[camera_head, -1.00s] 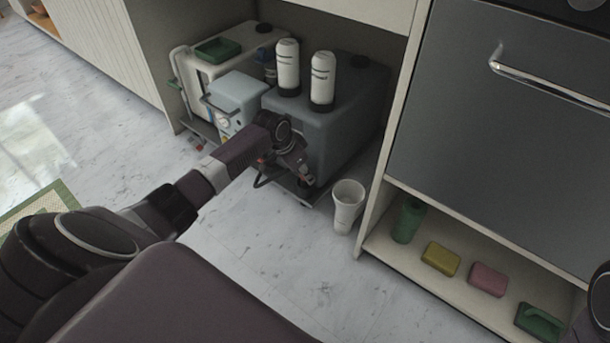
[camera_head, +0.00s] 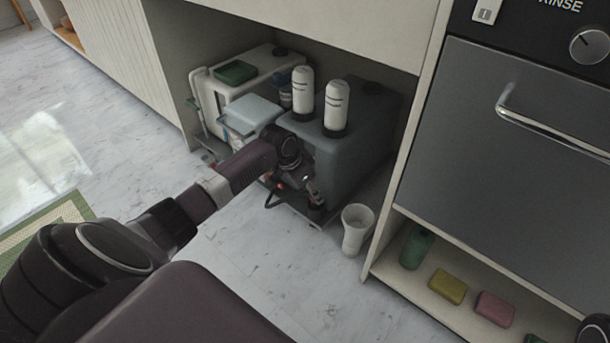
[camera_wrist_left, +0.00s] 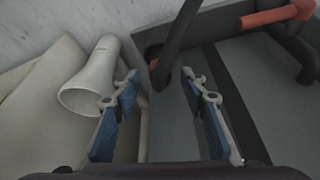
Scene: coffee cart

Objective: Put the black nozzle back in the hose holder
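My left gripper (camera_head: 314,192) is at the lower front of the grey tank (camera_head: 362,120), low over the cart base. In the left wrist view its two blue-padded fingers (camera_wrist_left: 160,76) are apart, with nothing clamped between them. A long black piece, apparently the black nozzle (camera_wrist_left: 174,48), runs down from the top edge, its end near the gap between the fingertips. Whether it touches a finger I cannot tell. A red handle on a black part (camera_wrist_left: 276,16) shows at the upper right. I cannot make out the hose holder for certain.
A white cup (camera_head: 356,228) stands on the floor just right of the gripper; it lies left of the fingers in the wrist view (camera_wrist_left: 92,80). Two white bottles (camera_head: 337,104) stand on the tank. A cabinet with a low shelf (camera_head: 400,262) bounds the right.

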